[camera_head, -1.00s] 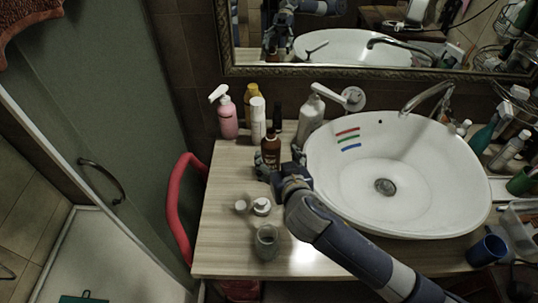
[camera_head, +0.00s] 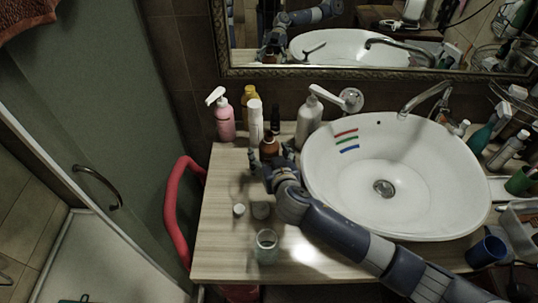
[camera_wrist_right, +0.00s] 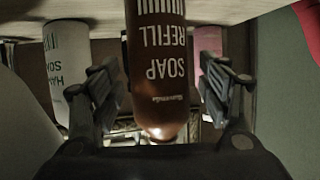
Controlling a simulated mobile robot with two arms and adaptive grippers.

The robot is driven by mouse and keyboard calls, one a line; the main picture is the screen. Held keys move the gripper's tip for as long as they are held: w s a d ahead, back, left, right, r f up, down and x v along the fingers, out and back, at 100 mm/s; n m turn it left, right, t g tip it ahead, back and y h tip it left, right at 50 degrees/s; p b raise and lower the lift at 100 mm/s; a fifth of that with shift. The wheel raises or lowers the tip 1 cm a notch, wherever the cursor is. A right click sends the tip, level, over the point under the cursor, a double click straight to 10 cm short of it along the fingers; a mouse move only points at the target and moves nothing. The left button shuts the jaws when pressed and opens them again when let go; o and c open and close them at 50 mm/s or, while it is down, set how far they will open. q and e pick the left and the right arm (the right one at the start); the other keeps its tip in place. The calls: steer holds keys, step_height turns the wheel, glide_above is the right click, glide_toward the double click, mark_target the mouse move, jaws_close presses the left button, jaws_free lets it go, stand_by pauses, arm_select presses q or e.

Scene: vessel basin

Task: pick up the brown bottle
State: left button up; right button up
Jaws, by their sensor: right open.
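The brown bottle (camera_head: 269,146) stands on the wooden counter, left of the basin, with its lower part hidden by my right gripper. In the wrist view the brown bottle (camera_wrist_right: 158,60) appears upside down, with white "SOAP REFILL" lettering. My right gripper (camera_head: 265,161) is at the bottle's near side. In the wrist view its fingers (camera_wrist_right: 160,88) are spread on either side of the bottle, with a visible gap at each side. My left gripper is not in view.
A white pump bottle (camera_head: 309,121) is close on the right, beside the basin (camera_head: 350,190). A glass (camera_head: 267,247) stands nearer the front.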

steer(key=shift+w+a+f, duration=0.15)
steer(key=shift+w+f, duration=0.1)
steer(key=shift+w, duration=0.2)
steer(key=shift+c, duration=0.6)
steer(key=c, duration=1.2)
steer(key=shift+r, duration=0.1)
steer(key=shift+r, duration=0.2)
